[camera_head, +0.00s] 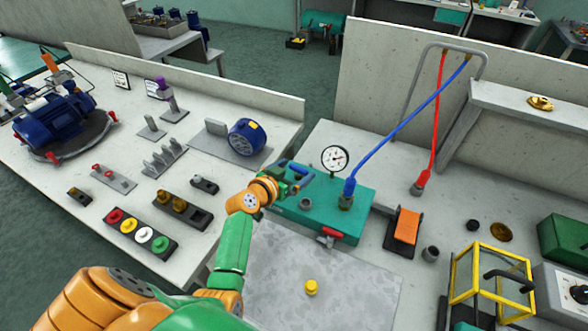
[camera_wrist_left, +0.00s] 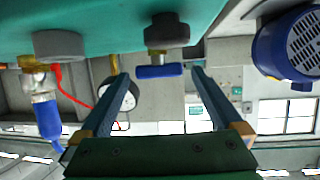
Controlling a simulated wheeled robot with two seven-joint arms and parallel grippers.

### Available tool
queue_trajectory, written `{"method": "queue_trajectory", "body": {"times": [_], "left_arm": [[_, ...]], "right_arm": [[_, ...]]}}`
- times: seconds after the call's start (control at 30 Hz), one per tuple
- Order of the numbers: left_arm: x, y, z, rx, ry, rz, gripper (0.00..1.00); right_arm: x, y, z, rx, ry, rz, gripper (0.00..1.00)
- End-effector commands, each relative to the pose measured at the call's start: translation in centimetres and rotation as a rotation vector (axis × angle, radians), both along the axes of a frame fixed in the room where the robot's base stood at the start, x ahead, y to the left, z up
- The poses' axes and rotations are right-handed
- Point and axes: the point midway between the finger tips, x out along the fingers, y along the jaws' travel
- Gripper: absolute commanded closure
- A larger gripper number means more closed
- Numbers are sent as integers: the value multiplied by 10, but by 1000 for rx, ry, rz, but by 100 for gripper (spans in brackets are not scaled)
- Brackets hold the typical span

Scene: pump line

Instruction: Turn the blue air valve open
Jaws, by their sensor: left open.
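The blue air valve (camera_head: 299,168) sits at the left end of the teal box (camera_head: 340,205). In the left wrist view, its flat blue handle (camera_wrist_left: 158,71) lies crosswise under a dark round fitting. My left gripper (camera_head: 292,178) is at the valve and partly hides it in the head view. The left wrist view shows the gripper (camera_wrist_left: 160,78) open, one finger on each side of the handle, with gaps between. My right gripper is not in view.
A pressure gauge (camera_head: 335,159), a blue hose (camera_head: 405,125) and a red-handled valve (camera_head: 329,233) are on or by the teal box. A blue motor (camera_head: 247,137) stands to the left. A yellow knob (camera_head: 311,287) sits on the grey plate in front.

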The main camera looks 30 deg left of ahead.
Motion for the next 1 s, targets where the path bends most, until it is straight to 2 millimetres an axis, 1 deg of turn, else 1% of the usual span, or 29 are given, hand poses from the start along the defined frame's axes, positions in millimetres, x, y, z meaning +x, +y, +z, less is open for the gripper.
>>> {"method": "queue_trajectory", "body": {"times": [0.1, 0.37, 0.4, 0.47, 0.5, 0.57, 0.6, 0.67, 0.73, 0.8, 0.87, 1.0], "left_arm": [[7, 0, -3, -2, -1, 1, 0], [8, 0, -3, -2, -1, 2, 0], [8, 0, -3, -2, -1, 2, 11], [8, 0, -3, -2, -1, 2, 27], [8, 0, -3, -2, -1, 2, 38], [8, 0, -3, -1, -1, 3, 54], [8, 0, -3, -1, -1, 3, 65], [8, 0, -3, -1, -1, 3, 81], [8, 0, -1, -3, 0, 15, 81], [8, -1, 1, -5, 4, 64, 81], [8, -1, 1, -4, 5, 102, 81], [8, -2, -2, -1, -1, 137, 81]], "right_arm": [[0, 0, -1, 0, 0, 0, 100], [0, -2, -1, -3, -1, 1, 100], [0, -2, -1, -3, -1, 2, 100], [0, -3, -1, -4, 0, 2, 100], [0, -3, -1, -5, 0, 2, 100], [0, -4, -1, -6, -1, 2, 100], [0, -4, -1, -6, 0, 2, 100], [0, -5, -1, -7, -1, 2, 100], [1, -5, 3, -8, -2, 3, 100], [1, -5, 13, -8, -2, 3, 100], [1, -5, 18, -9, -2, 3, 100], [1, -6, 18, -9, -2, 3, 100]]}}
